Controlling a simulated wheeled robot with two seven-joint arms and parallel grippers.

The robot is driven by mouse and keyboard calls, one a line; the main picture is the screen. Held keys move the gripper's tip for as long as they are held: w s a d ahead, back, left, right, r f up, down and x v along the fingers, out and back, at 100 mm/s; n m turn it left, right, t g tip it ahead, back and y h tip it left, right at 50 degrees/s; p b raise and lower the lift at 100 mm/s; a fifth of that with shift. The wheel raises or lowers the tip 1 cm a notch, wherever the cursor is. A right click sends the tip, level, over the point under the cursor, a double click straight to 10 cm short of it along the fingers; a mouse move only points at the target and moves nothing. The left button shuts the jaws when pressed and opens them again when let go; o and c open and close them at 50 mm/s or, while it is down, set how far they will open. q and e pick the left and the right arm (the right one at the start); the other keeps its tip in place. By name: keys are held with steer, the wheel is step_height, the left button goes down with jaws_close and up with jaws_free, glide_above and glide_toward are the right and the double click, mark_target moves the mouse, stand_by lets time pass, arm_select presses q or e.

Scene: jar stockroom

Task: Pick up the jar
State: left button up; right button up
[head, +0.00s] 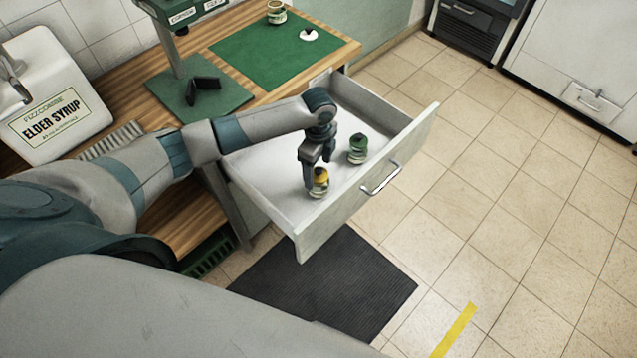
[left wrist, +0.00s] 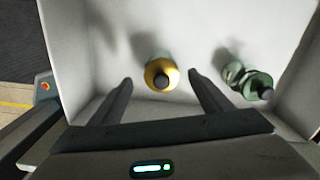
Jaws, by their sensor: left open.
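A jar with a yellow lid (head: 320,180) stands in the open drawer (head: 268,190), near its front wall. In the left wrist view the yellow-lidded jar (left wrist: 161,74) lies ahead of and between the two fingers. My left gripper (head: 313,188) points down into the drawer at the yellow-lidded jar. In the left wrist view its fingers (left wrist: 160,86) are apart with nothing gripped. My right gripper is not seen.
The drawer walls surround the jars. A dark floor mat (head: 330,285) lies below.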

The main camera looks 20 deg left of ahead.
mark_target(318, 177)
arm_select(q)
step_height(318, 177, down, 3)
steer(key=shift+f, duration=0.2)
steer(key=shift+f+p, duration=0.3)
steer(key=shift+f, duration=0.15)
step_height(318, 177, down, 4)
steer(key=shift+w+d+f+p, duration=0.1)
steer(key=shift+f+p, duration=0.05)
steer(key=shift+p, duration=0.15)
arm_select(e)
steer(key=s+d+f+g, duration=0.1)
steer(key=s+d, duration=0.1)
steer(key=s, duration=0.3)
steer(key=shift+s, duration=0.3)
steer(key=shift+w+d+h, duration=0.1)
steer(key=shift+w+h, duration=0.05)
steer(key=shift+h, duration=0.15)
